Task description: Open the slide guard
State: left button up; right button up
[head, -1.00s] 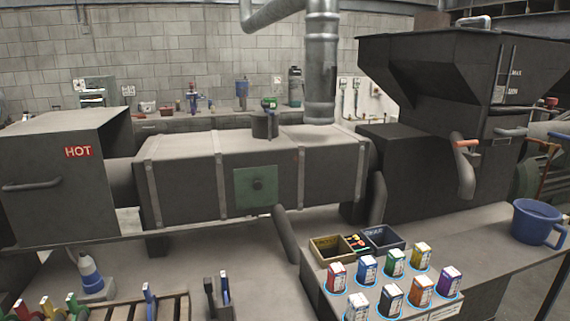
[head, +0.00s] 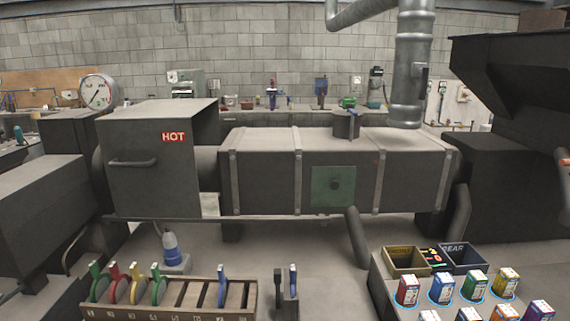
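No part is labelled as the slide guard. A dark grey box marked HOT (head: 152,185) stands left of centre in the head view, with a horizontal bar handle (head: 132,162) on its front. I cannot tell which of these is the guard. The front faces of the box and the plate look closed. Neither of my grippers is in view.
A slotted wooden rack (head: 165,299) with coloured tools stands low in front. A blue and white bottle (head: 170,246) stands behind it. Two open bins (head: 408,263) and several small coloured boxes sit at lower right. A grey pipe (head: 357,238) slopes down below the housing.

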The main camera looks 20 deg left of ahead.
aim_at(27, 189)
jog(key=u, duration=2.15)
